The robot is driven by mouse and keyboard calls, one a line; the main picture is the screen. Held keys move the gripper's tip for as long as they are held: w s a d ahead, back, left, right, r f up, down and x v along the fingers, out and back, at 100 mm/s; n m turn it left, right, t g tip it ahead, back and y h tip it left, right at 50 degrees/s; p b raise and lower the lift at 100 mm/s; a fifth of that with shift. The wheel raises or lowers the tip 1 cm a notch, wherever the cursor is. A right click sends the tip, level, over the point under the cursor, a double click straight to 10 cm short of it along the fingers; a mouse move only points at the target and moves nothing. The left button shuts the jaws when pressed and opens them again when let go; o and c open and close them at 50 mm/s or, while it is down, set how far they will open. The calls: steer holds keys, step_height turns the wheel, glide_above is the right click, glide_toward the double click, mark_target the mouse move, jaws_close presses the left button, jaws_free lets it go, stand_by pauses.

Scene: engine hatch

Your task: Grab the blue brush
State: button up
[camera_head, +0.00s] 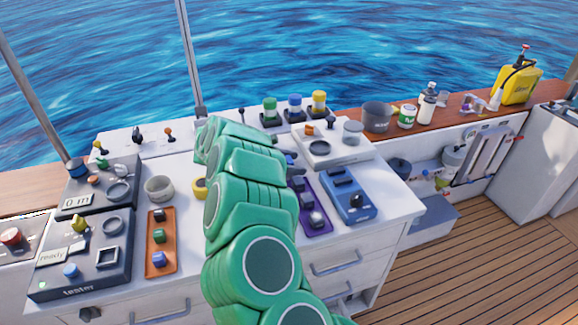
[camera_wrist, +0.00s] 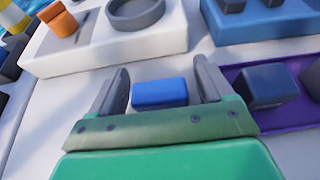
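A blue block-shaped thing (camera_wrist: 160,93), which may be the blue brush, lies on the white worktop in the wrist view. I see only its smooth blue top and side; no bristles show. My gripper (camera_wrist: 160,65) is open, with one grey finger on each side of the blue thing and a narrow gap visible at both sides. In the head view my green arm covers most of this spot, and the blue thing cannot be made out there.
A purple tray (camera_head: 313,207) with dark blocks and a blue box (camera_head: 348,195) stand right of my gripper. A white panel (camera_head: 335,148) with an orange knob and grey ring is just beyond. An orange tray (camera_head: 161,241) and dark tester panel (camera_head: 85,262) are left.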

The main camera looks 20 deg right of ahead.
steer(key=c, duration=1)
steer(key=shift+r, duration=0.1)
